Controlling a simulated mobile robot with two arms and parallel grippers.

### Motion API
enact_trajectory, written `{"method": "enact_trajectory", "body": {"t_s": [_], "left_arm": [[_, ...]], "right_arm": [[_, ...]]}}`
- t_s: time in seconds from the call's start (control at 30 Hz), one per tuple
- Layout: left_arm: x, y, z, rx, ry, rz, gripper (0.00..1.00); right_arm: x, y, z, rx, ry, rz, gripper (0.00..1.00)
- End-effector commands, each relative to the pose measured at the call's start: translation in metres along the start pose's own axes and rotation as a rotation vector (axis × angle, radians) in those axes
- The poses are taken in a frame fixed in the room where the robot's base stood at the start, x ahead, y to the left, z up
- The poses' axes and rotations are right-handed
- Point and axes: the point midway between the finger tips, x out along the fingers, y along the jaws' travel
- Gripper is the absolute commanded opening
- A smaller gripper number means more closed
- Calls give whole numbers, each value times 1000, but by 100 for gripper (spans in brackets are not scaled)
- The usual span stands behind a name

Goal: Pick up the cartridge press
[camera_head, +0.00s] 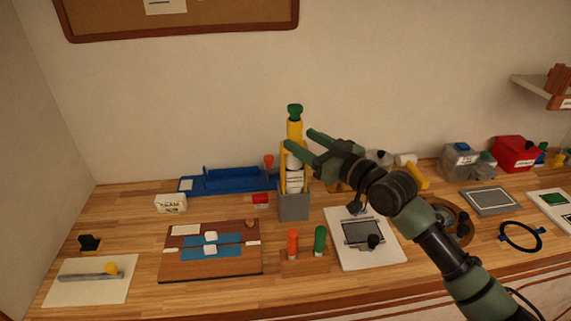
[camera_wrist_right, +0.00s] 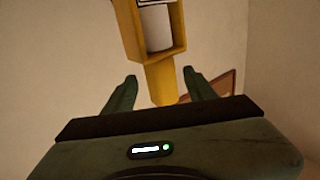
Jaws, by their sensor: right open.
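The cartridge press (camera_head: 295,131) stands upright in a grey holder (camera_head: 293,206) on the workbench. It has a yellow frame around a white labelled cartridge, a yellow upper part and a green knob on top. My right gripper (camera_head: 299,140) is open at the height of the yellow upper part, coming from the right. In the right wrist view the yellow neck of the press (camera_wrist_right: 162,84) shows between the two spread fingers (camera_wrist_right: 157,88), with gaps on both sides. Whether the fingers fully surround it is hard to tell. My left gripper is out of view.
A blue tray (camera_head: 225,183) lies behind left of the holder. A stand with orange and green handles (camera_head: 305,262) is in front. A white board (camera_head: 350,255) lies front right, partly under my arm. A brown board (camera_head: 190,272) lies front left.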

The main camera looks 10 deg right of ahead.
Motion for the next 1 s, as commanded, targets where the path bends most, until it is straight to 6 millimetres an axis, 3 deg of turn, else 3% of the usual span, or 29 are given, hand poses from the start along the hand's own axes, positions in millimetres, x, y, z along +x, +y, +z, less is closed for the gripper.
{"method": "enact_trajectory", "body": {"t_s": [0.27,0.5,0.8,0.87,1.0], "left_arm": [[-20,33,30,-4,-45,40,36],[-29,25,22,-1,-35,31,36],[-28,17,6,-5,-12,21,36],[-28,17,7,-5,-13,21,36],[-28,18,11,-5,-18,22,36]], "right_arm": [[34,0,-6,1,0,-1,56],[65,0,-4,0,-1,0,56],[70,0,-2,-1,-1,0,56],[70,0,-3,-1,-1,0,42],[70,0,-3,-1,-1,0,3]]}}
